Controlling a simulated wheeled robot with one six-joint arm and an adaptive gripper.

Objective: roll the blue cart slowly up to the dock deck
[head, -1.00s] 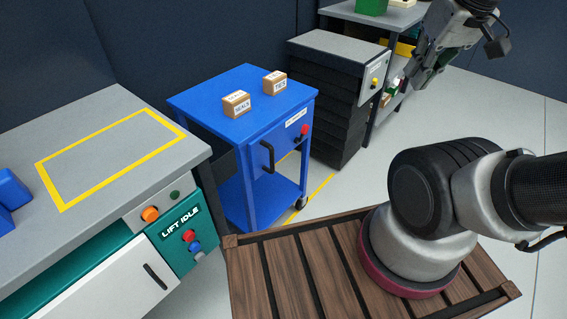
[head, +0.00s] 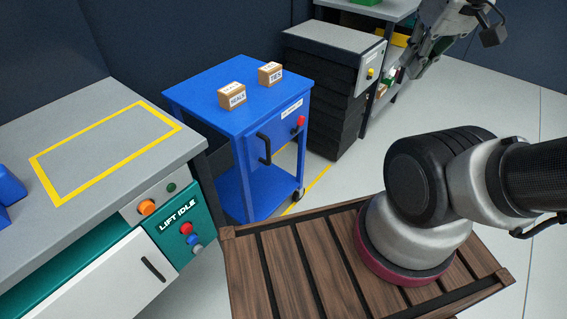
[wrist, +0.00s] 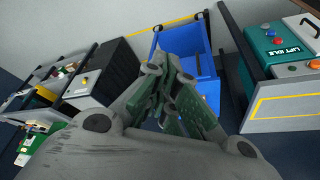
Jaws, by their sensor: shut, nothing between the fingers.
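The blue cart (head: 238,106) stands on the floor between the grey bench and the black bellows lift. It has a black handle (head: 264,149) and a red button (head: 300,121) on its front. A box marked SEALS (head: 231,96) and a box marked TIES (head: 270,74) sit on its top. In the wrist view, my gripper (wrist: 165,65) is shut and empty, partly covering the cart (wrist: 190,42). Which surface is the dock deck is not labelled; the bellows lift has a flat grey top (head: 335,39).
The grey bench (head: 75,109) at left has a yellow outlined rectangle and a LIFT IDLE panel (head: 177,214) with buttons. A yellow line (head: 318,181) runs on the floor beside the cart. A shelf (head: 400,20) stands behind the bellows lift. Open floor (head: 490,105) lies at right.

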